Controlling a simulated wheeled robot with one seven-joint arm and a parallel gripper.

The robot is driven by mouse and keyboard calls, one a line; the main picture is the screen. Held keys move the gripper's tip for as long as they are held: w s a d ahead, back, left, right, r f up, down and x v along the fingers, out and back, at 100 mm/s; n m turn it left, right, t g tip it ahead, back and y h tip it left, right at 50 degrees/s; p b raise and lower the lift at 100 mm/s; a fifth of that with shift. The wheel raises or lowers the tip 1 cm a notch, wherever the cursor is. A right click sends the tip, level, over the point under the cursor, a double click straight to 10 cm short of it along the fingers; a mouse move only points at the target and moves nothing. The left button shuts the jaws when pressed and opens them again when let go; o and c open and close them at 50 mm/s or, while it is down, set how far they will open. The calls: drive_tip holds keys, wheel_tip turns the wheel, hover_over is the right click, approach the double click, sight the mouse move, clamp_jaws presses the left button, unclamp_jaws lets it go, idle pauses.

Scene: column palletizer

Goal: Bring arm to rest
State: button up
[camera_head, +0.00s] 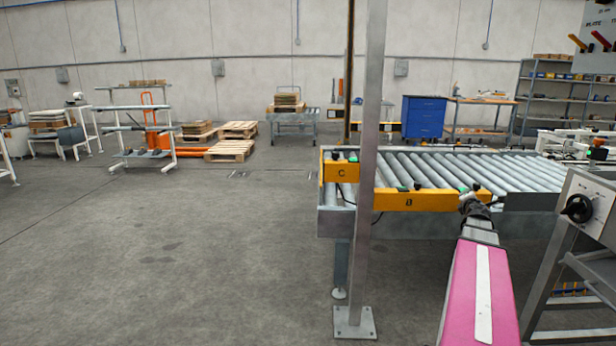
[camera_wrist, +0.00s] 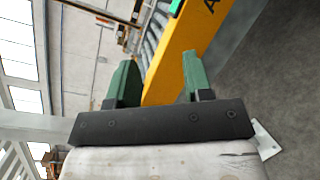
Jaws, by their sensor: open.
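My gripper (camera_wrist: 161,78) shows in the wrist view, with two green fingers set wide apart on a dark bar. Nothing is between the fingers. Behind them is a yellow rail (camera_wrist: 195,45) with a letter on it, with conveyor rollers beside it. In the head view, my pink arm link (camera_head: 480,295) reaches from the bottom right toward the roller conveyor (camera_head: 430,168).
A grey metal post (camera_head: 368,150) with a bolted floor plate (camera_head: 354,323) stands close in front of the conveyor. A control box (camera_head: 585,210) on a stand is at the right. Pallets (camera_head: 230,150) and racks (camera_head: 140,135) stand far back left. The floor at left is clear.

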drive_tip(key=s+a+f+m+g, duration=0.3)
drive_tip(key=a+f+m+g, duration=0.1)
drive_tip(key=a+f+m, duration=0.5)
drive_tip(key=s+a+f+m+g, duration=0.4)
drive_tip(key=a+f+m, duration=0.3)
drive_tip(key=a, duration=0.4)
drive_tip(key=s+a+f+m+g+y, duration=0.1)
drive_tip(key=s+a+f+g+y, duration=0.1)
drive_tip(key=s+a+f, duration=0.2)
drive_tip(key=s+a+f+m+g+y, duration=0.2)
drive_tip(key=s+a, duration=0.4)
drive_tip(key=a, duration=0.4)
drive_tip(key=s+a+f+m+g+y, duration=0.2)
drive_tip(key=s+a+f+g, duration=0.2)
drive_tip(key=a, duration=0.4)
drive_tip(key=shift+s+f, duration=0.4)
drive_tip(key=shift+f, duration=0.45)
